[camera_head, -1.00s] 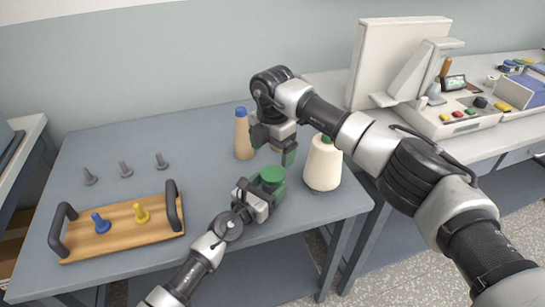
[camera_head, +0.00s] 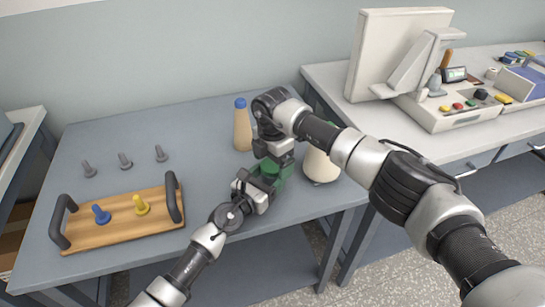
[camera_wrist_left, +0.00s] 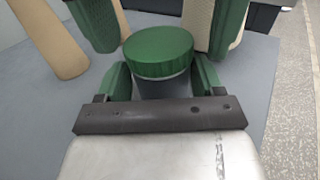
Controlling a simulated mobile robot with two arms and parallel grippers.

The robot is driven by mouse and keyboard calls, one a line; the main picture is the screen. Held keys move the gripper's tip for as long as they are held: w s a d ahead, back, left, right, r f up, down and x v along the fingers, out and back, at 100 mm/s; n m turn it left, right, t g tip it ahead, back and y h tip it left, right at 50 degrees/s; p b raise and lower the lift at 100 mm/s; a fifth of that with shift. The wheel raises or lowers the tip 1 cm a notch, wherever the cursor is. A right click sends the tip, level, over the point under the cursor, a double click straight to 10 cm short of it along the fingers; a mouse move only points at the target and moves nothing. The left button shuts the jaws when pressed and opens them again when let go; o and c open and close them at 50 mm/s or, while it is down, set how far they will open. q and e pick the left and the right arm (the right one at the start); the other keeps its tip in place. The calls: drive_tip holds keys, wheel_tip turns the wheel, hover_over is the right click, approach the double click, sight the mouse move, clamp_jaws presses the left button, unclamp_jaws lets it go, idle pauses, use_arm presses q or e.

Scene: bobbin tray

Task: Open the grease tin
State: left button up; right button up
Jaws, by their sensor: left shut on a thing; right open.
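The grease tin has a ribbed green lid (camera_wrist_left: 158,46) and a grey body (camera_wrist_left: 160,86). My left gripper (camera_wrist_left: 160,82) is shut on the tin's body and holds it upright below the lid. In the head view the left gripper (camera_head: 262,182) is near the table's front edge, and the tin is mostly hidden. My right gripper (camera_head: 272,162) is over the tin, coming from above. In the left wrist view the green fingers of the right gripper (camera_wrist_left: 162,30) are open, one on each side of the lid. I cannot tell whether they touch it.
A tan cone with a blue top (camera_head: 242,128) stands behind the grippers, and a cream cone (camera_head: 319,167) stands close to their right. A wooden tray (camera_head: 120,236) with blue and yellow pegs lies at left, with grey pegs behind. The table (camera_head: 200,130) is clear between.

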drive_tip(key=c, duration=1)
drive_tip(key=shift+o, duration=0.5)
drive_tip(key=n, duration=0.3)
drive_tip(key=shift+r+n, duration=0.1)
drive_tip(key=shift+n, duration=0.3)
use_arm(q)
clamp_jaws()
use_arm(e)
drive_tip(key=shift+c, duration=0.2)
use_arm(q)
drive_tip(key=shift+w, duration=0.1)
use_arm(e)
drive_tip(key=shift+s+a, duration=0.1)
drive_tip(key=o, duration=1)
